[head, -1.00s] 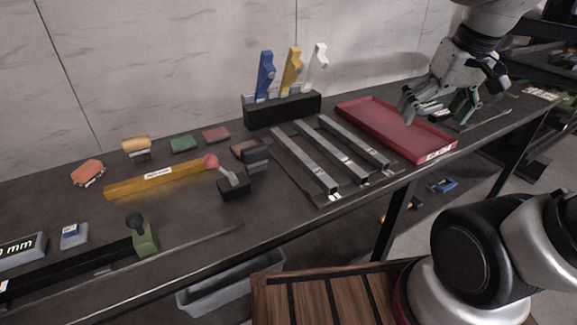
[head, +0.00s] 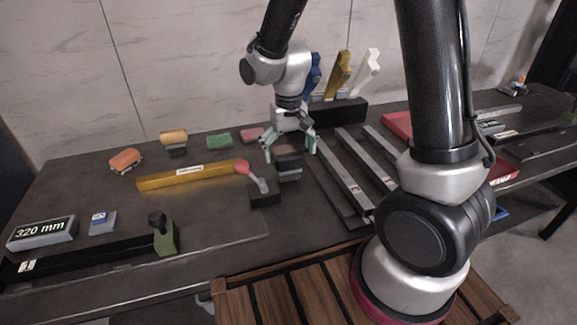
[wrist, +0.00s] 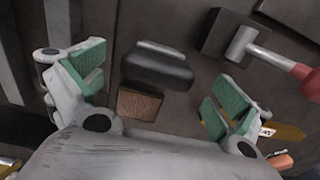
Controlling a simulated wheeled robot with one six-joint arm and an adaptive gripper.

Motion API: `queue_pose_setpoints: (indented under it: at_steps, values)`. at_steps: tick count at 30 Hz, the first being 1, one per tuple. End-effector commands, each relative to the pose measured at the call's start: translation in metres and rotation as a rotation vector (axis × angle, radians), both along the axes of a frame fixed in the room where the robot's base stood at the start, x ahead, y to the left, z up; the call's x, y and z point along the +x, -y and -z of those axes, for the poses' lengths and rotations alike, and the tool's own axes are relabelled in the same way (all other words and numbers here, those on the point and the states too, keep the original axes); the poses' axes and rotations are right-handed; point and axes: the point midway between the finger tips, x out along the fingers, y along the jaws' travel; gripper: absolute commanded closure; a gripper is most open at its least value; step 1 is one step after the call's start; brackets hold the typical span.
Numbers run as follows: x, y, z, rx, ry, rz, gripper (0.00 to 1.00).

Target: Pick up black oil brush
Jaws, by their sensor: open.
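The black oil brush (head: 289,174) appears as a dark block with a grey strip, lying on the dark bench right of the yellow bar. In the wrist view the black oil brush (wrist: 157,70) lies between the two fingers, toward the far side of the gap. My gripper (head: 290,151) is open and above it, its green-padded fingers on either side. In the wrist view my gripper (wrist: 155,88) holds nothing. A brown block (wrist: 139,104) lies close beside the brush, also between the fingers.
A black block with a red-knobbed lever (head: 263,192) stands just left of the brush. The yellow bar (head: 190,177) and green (head: 220,140) and red (head: 252,135) pads lie further left. Metal rails (head: 345,175) lie to the right. A black holder (head: 338,112) stands behind.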

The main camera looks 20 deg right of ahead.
Motion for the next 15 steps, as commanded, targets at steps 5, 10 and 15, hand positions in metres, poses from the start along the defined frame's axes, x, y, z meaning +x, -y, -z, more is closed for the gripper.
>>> queue_pose_setpoints:
  at_steps: [5, 10, 15]
  values:
    - [0.0, 0.0, 0.021, 0.0, -0.001, 0.0, 0.0]
    - [0.0, 0.0, 0.023, 0.0, 0.001, 0.0, 0.0]
    - [0.0, 0.0, 0.022, 0.0, 0.001, 0.0, 0.18]
